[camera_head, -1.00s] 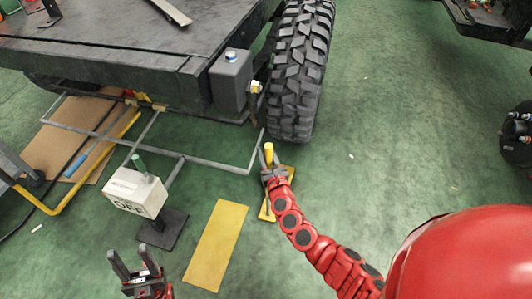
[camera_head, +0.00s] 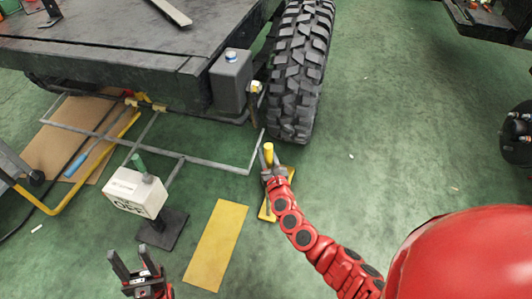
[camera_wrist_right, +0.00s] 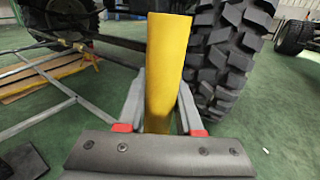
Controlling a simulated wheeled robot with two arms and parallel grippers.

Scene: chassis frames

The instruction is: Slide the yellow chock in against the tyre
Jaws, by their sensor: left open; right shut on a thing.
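The yellow chock (camera_head: 263,210) sits on the green floor just below the tyre (camera_head: 298,80) in the head view. An upright yellow post rises from it between my right gripper's fingers (camera_head: 268,165). My right gripper is shut on this post, which fills the middle of the right wrist view (camera_wrist_right: 168,70). The tyre (camera_wrist_right: 228,60) stands right behind it there. Whether the chock touches the tyre I cannot tell. My left gripper (camera_head: 133,268) is open and empty at the lower left, apart from everything.
A grey tube frame (camera_head: 215,164) lies left of the chock, under the chassis (camera_head: 120,60). A white box marked OFF (camera_head: 137,192) stands on a dark base. A yellow strip (camera_head: 216,245) lies on the floor. The floor right of the tyre is clear.

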